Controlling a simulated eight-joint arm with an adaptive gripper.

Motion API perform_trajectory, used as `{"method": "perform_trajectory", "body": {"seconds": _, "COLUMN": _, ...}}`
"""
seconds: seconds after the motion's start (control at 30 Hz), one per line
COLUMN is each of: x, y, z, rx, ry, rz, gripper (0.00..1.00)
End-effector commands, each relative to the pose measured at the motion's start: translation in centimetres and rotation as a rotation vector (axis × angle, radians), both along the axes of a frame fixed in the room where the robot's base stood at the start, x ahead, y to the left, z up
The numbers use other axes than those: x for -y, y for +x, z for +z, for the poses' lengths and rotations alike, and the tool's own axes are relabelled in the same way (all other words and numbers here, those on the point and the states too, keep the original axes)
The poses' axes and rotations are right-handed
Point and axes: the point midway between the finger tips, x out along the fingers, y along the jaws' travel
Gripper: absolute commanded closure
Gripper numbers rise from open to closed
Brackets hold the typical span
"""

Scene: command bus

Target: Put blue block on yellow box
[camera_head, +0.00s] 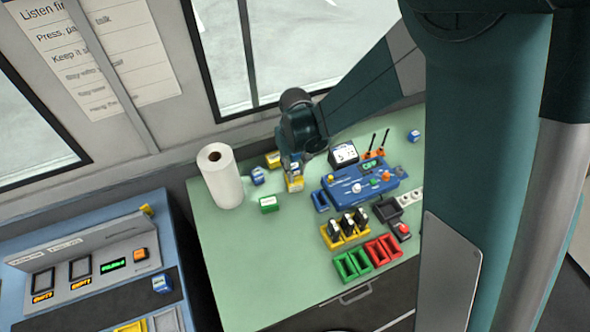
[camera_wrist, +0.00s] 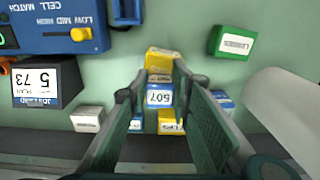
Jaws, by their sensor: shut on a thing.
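The blue block (camera_wrist: 159,96), with a white label reading 507, sits between the fingers of my gripper (camera_wrist: 160,78) in the wrist view. My gripper is shut on it. A yellow box (camera_wrist: 162,56) with a pale label shows just beyond the block, close to the fingertips. In the head view my gripper (camera_head: 293,163) points down at the back of the green bench, and the yellow box (camera_head: 295,185) is directly below it. The block is mostly hidden there by the fingers. I cannot tell whether it touches the yellow box.
A paper roll (camera_head: 220,176), another blue block (camera_head: 258,176), another yellow block (camera_head: 272,159) and a green block (camera_head: 268,204) stand close by. A blue control panel (camera_head: 358,188) lies to the right. The bench's front left is clear.

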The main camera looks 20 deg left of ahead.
Motion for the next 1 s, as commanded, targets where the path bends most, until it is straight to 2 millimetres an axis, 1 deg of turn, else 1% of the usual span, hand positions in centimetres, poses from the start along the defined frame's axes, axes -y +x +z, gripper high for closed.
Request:
{"method": "perform_trajectory", "body": {"seconds": 0.13, "x": 0.0, "y": 0.0, "z": -0.4, "rx": 0.000, "ry": 0.000, "rz": 0.000, "gripper": 0.91}}
{"method": "perform_trajectory", "body": {"seconds": 0.17, "x": 0.0, "y": 0.0, "z": -0.4, "rx": 0.000, "ry": 0.000, "rz": 0.000, "gripper": 0.77}}
{"method": "perform_trajectory", "body": {"seconds": 0.27, "x": 0.0, "y": 0.0, "z": -0.3, "rx": 0.000, "ry": 0.000, "rz": 0.000, "gripper": 0.64}}
{"method": "perform_trajectory", "body": {"seconds": 0.77, "x": 0.0, "y": 0.0, "z": 0.0, "rx": 0.000, "ry": 0.000, "rz": 0.000, "gripper": 0.64}}
{"method": "perform_trajectory", "body": {"seconds": 0.87, "x": 0.0, "y": 0.0, "z": 0.5, "rx": 0.000, "ry": 0.000, "rz": 0.000, "gripper": 0.64}}
{"method": "perform_trajectory", "body": {"seconds": 1.0, "x": 0.0, "y": 0.0, "z": 1.7, "rx": 0.000, "ry": 0.000, "rz": 0.000, "gripper": 0.64}}
